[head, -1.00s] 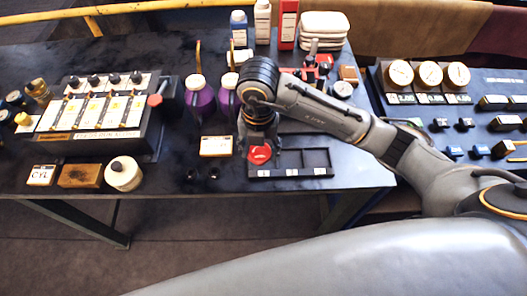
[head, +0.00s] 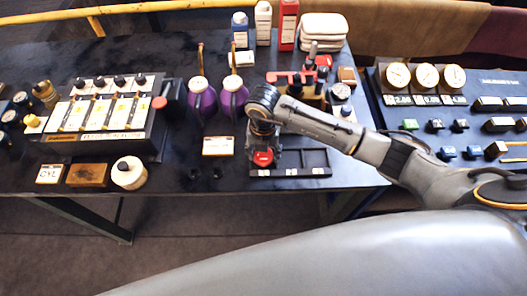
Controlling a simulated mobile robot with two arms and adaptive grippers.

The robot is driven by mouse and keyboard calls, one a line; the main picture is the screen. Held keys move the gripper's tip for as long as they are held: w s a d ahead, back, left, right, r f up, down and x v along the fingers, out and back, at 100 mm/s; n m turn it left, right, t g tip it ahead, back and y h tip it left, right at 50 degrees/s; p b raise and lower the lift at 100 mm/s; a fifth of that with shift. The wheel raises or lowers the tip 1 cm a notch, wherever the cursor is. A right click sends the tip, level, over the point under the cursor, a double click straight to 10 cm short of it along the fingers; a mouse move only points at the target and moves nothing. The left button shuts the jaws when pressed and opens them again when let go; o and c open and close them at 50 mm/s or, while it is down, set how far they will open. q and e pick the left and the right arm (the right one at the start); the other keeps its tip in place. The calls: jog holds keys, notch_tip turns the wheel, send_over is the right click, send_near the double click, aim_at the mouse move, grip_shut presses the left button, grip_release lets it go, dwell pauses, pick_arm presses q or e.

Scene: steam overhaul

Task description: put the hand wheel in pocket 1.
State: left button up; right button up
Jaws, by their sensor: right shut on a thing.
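The red hand wheel (head: 263,158) shows under my right gripper (head: 263,151), at the left end of the black pocket tray (head: 318,171). My right gripper is shut on the hand wheel, and its fingers hide part of it. The tray has pockets side by side with small white labels on its front edge. The wheel is over or in the leftmost pocket; I cannot tell whether it touches the floor of the pocket. The pockets to the right look empty. My left gripper is not in view.
Two purple oil cans (head: 201,99) stand behind and left of my right gripper. A white card (head: 218,146) lies left of the tray. A red-topped fitting (head: 300,82) and a gauge (head: 340,91) stand behind the tray. A valve panel (head: 98,118) is at the left.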

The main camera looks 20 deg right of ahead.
aim_at(263, 156)
jog(key=o, duration=1.4)
jog(key=shift+f, duration=0.1)
jog(key=shift+r, duration=0.3)
notch_tip(263, 156, up, 12)
jog(key=b, duration=0.3)
jog(key=shift+f, duration=0.1)
